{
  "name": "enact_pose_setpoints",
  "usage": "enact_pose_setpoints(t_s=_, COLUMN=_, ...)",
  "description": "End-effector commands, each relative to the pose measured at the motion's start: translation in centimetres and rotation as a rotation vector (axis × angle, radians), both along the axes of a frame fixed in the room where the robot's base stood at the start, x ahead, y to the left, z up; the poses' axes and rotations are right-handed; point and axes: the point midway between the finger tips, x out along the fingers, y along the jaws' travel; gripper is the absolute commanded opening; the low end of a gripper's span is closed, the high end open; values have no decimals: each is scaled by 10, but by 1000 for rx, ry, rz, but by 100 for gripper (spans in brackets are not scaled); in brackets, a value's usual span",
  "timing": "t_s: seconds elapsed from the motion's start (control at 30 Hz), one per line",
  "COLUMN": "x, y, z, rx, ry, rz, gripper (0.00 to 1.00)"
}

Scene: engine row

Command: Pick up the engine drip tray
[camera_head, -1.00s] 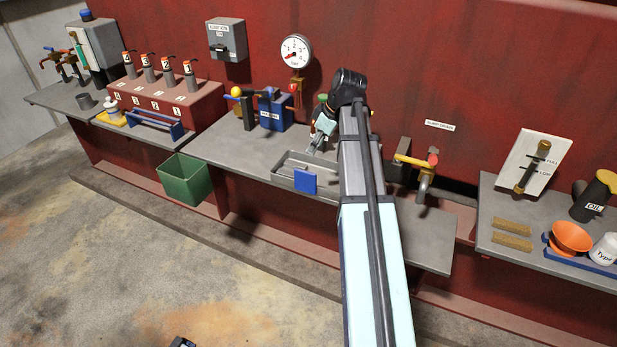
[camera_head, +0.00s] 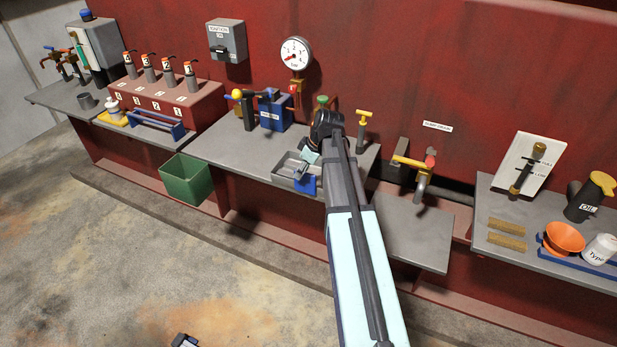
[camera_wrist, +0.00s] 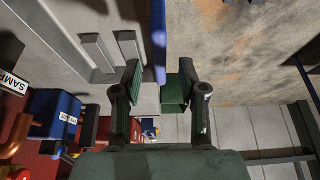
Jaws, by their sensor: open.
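The engine drip tray (camera_head: 282,174) is a shallow grey tray at the front edge of the middle bench, with a blue plate (camera_head: 305,186) on its front side. My arm hides its right part in the head view. In the wrist view the grey tray (camera_wrist: 70,30) fills the upper left, and the blue plate (camera_wrist: 158,40) is seen edge-on. My gripper (camera_wrist: 160,78) is open, with one finger on the tray side of the plate's line and the other on the outer side. The plate reaches down to the fingertips; I cannot tell whether either finger touches it.
A green bin (camera_head: 187,180) hangs below the bench to the left. A blue sample block (camera_head: 273,112) stands behind the tray; it also shows in the wrist view (camera_wrist: 55,115). A yellow-handled tap (camera_head: 412,165) is to the right. Open floor lies in front.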

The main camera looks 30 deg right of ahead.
Motion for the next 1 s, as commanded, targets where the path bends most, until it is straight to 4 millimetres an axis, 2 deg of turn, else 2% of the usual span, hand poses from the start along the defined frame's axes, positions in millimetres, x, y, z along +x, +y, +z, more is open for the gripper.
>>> enact_pose_setpoints(t_s=0.4, x=12, y=11, z=-37, rx=0, ry=0, rz=1, gripper=42)
enact_pose_setpoints(t_s=0.67, x=13, y=11, z=-40, rx=0, ry=0, rz=1, gripper=42)
enact_pose_setpoints(t_s=0.7, x=13, y=11, z=-40, rx=0, ry=0, rz=1, gripper=38)
enact_pose_setpoints(t_s=0.77, x=13, y=11, z=-40, rx=0, ry=0, rz=1, gripper=17)
enact_pose_setpoints(t_s=0.8, x=13, y=11, z=-40, rx=1, ry=1, rz=0, gripper=3)
enact_pose_setpoints(t_s=0.83, x=13, y=11, z=-40, rx=1, ry=1, rz=0, gripper=0)
enact_pose_setpoints(t_s=1.0, x=13, y=11, z=-39, rx=0, ry=0, rz=1, gripper=0)
